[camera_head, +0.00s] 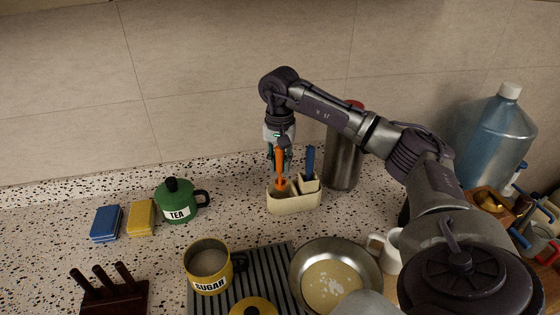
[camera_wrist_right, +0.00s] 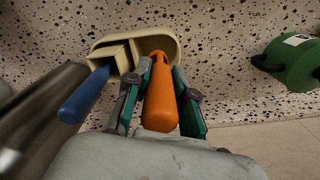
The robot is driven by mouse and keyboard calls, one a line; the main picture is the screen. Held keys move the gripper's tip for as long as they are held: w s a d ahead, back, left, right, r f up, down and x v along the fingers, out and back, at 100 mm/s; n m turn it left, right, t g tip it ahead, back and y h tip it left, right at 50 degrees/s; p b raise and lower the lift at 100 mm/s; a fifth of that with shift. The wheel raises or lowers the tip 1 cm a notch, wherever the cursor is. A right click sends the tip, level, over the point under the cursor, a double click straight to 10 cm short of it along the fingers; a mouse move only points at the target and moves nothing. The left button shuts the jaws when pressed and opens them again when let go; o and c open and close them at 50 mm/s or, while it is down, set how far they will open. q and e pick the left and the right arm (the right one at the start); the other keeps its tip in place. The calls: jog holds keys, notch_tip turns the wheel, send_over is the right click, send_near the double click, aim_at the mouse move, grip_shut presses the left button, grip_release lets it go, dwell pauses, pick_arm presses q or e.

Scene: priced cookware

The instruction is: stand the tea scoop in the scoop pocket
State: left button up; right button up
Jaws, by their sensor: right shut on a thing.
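The tea scoop, an orange tool (camera_head: 280,162), is upright in my right gripper (camera_head: 278,155). In the right wrist view, the scoop (camera_wrist_right: 162,100) is between the green-edged fingers of my right gripper (camera_wrist_right: 158,92). Its lower end is at the wide left compartment of the cream holder (camera_head: 295,205), which also shows in the wrist view (camera_wrist_right: 168,43). How deep it sits, and whether it touches the bottom, I cannot tell. A blue-handled tool (camera_head: 310,160) stands in a smaller compartment on the right of the holder. My left gripper is out of view.
A steel canister (camera_head: 343,160) stands close behind and right of the holder. The green TEA pot (camera_head: 177,202) is to the left. A pan (camera_head: 335,280), white mug (camera_head: 388,252) and yellow SUGAR pot (camera_head: 209,267) are in front. Speckled counter is clear left of the holder.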

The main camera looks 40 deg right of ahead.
aim_at(280, 185)
jog(key=shift+s+f, duration=0.1)
jog(key=shift+f, duration=0.45)
jog(key=shift+f+b, duration=0.35)
jog(key=shift+b, duration=0.15)
notch_tip(280, 185, down, 2)
jog(key=shift+b, duration=0.75)
jog(key=shift+f+b, duration=0.3)
jog(key=shift+f, duration=0.05)
jog(key=shift+f+b, duration=0.6)
jog(key=shift+f, duration=0.4)
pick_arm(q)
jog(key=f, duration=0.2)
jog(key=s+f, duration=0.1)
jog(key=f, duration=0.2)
pick_arm(e)
jog(key=shift+f, duration=0.1)
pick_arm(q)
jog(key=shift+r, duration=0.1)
pick_arm(e)
jog(key=o, duration=1)
jog(key=shift+c, duration=0.2)
